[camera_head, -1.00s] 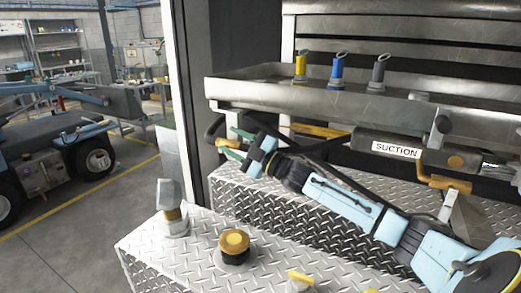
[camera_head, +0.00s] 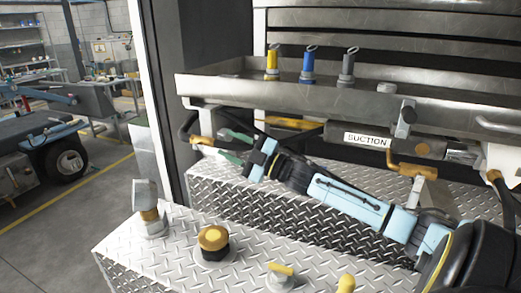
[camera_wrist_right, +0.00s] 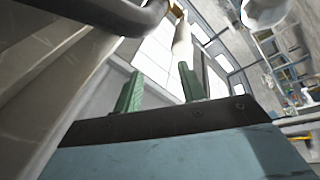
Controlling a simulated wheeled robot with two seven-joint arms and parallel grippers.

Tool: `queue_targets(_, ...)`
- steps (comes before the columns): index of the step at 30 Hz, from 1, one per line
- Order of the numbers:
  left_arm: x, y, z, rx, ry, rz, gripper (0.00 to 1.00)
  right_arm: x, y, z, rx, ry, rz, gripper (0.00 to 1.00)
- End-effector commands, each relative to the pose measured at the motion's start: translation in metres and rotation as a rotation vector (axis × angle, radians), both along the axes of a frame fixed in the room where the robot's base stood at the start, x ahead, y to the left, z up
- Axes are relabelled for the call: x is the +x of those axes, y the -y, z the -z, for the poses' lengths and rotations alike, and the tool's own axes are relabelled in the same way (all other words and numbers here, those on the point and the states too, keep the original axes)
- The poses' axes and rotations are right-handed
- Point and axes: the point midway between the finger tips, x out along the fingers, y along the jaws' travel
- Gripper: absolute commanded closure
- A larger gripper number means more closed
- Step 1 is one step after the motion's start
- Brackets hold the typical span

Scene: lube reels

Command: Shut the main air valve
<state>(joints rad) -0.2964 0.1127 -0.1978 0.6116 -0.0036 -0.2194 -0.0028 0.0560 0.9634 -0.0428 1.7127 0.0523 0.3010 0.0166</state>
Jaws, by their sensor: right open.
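A brass-yellow fitting (camera_head: 203,140) sits on a black hose loop at the left end of the steel tray; no label on it is readable, so I cannot tell for sure that it is the main air valve. My right gripper (camera_head: 219,143) reaches in from the lower right. Its green fingers are open and empty, just right of the fitting and seemingly apart from it. In the right wrist view the spread fingers (camera_wrist_right: 159,73) show nothing between them, with a dark curved hose above and a small brass part (camera_wrist_right: 176,9) at the top. My left gripper is out of view.
The steel tray (camera_head: 230,92) overhangs the gripper and carries yellow, blue and grey handles. Tread-plate boxes (camera_head: 180,250) lie below, with an orange-capped knob (camera_head: 213,240). Open floor is at left.

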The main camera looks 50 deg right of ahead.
Motion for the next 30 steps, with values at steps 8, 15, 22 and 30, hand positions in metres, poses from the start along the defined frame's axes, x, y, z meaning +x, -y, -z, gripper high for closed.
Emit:
queue_targets(8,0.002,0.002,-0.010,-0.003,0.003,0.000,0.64,-0.018,0.008,0.000,0.001,-0.003,0.000,0.59)
queue_targets(15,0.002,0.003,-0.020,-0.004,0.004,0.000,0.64,-0.034,0.014,-0.001,0.001,-0.002,0.000,0.59)
queue_targets(22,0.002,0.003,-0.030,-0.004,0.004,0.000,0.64,-0.049,0.020,-0.001,0.000,-0.003,0.002,0.59)
queue_targets(30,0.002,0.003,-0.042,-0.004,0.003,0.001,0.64,-0.065,0.027,-0.001,0.001,-0.002,0.000,0.59)
